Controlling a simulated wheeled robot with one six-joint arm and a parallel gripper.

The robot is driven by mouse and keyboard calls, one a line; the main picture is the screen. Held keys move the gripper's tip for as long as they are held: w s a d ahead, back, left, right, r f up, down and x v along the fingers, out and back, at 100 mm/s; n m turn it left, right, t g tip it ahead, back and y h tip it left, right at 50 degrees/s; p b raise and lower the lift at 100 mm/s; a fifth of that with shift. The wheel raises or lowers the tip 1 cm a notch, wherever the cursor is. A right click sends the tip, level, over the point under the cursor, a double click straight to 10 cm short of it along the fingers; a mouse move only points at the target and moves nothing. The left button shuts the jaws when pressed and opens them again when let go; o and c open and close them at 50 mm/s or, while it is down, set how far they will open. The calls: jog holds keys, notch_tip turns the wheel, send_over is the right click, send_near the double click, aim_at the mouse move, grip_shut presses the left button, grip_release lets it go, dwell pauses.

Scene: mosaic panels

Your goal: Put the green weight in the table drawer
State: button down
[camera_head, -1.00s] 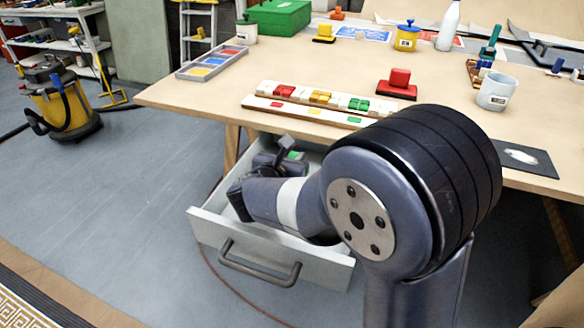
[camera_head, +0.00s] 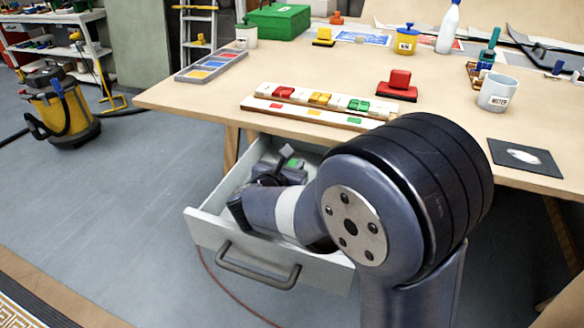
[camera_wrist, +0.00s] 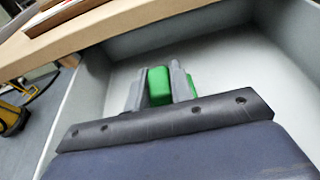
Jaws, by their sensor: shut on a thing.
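The table drawer (camera_head: 208,230) is pulled open under the table. My gripper (camera_wrist: 160,88) is inside the drawer, low between its walls. It is shut on the green weight (camera_wrist: 158,84), whose green part shows between the two grey fingers in the wrist view. More green shows just right of the right finger. In the head view only a small bit of the green weight (camera_head: 293,163) shows, the rest hidden by my gripper and arm. I cannot tell whether the weight touches the drawer floor.
The table (camera_head: 220,97) overhangs the back of the drawer. On it are a rack of red, yellow and green blocks (camera_head: 318,99), a red weight (camera_head: 398,83), a white mug (camera_head: 497,92) and a paint tray (camera_head: 211,66). The drawer floor around my gripper looks clear.

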jog(key=shift+s+d+f, duration=0.15)
jog(key=shift+f, duration=0.6)
jog(key=c, duration=1.2)
grip_release()
jog(key=shift+f, duration=0.1)
jog(key=shift+c, duration=0.2)
jog(key=shift+r+p, duration=0.6)
jog(key=shift+p, duration=0.05)
jog(key=shift+s+a+r+p, duration=0.1)
jog(key=shift+a+r+p, duration=0.1)
jog(key=shift+p, duration=0.15)
jog(key=v, duration=0.7)
jog(key=shift+r, duration=0.2)
